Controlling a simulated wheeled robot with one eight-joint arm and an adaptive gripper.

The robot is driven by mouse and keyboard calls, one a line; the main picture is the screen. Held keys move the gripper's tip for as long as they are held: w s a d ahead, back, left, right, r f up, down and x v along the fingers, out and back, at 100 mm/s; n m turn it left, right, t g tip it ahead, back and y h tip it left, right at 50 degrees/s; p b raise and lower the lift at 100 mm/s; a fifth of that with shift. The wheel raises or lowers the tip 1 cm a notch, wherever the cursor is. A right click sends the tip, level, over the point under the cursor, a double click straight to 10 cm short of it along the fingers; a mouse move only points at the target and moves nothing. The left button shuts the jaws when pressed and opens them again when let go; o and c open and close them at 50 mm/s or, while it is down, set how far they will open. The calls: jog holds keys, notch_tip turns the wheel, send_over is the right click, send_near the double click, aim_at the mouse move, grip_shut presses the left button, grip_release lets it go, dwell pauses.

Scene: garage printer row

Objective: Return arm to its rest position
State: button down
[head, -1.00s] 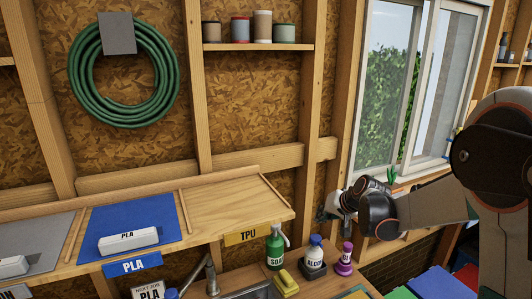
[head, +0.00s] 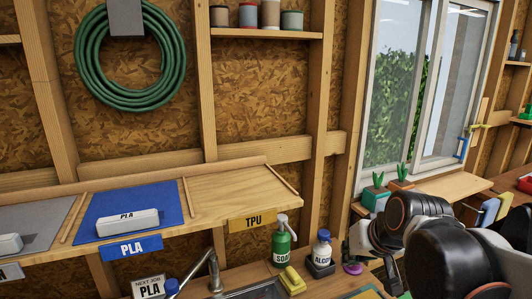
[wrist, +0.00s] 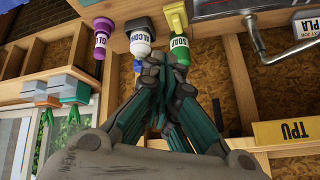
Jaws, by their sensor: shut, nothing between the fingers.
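My gripper (wrist: 155,62) is shut and empty in the wrist view, its dark linked fingers closed together in the middle of the frame. In the head view my arm comes in from the lower right and is folded low. The gripper end (head: 360,243) shows partly there, to the right of the alcohol bottle (head: 321,252), and its fingertips are hard to make out. In the wrist view, which is upside down, the soap bottle (wrist: 179,46), alcohol bottle (wrist: 140,43) and purple glue bottle (wrist: 102,40) appear beyond the fingers.
A shelf with a white PLA box (head: 128,222) on a blue mat (head: 168,203) stands at left; its TPU section (head: 235,190) is bare. A soap bottle (head: 281,245) and yellow sponge (head: 292,280) stand on the bench below. Potted plants (head: 376,192) stand by the window.

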jog(key=s+d+f+n+h+b, duration=0.1)
jog(key=s+f+b, duration=0.2)
jog(key=s+f, duration=0.4)
jog(key=s, duration=0.7)
jog(key=shift+d+h+b, duration=0.15)
jog(key=shift+h+b, duration=0.15)
jog(key=shift+b, duration=0.1)
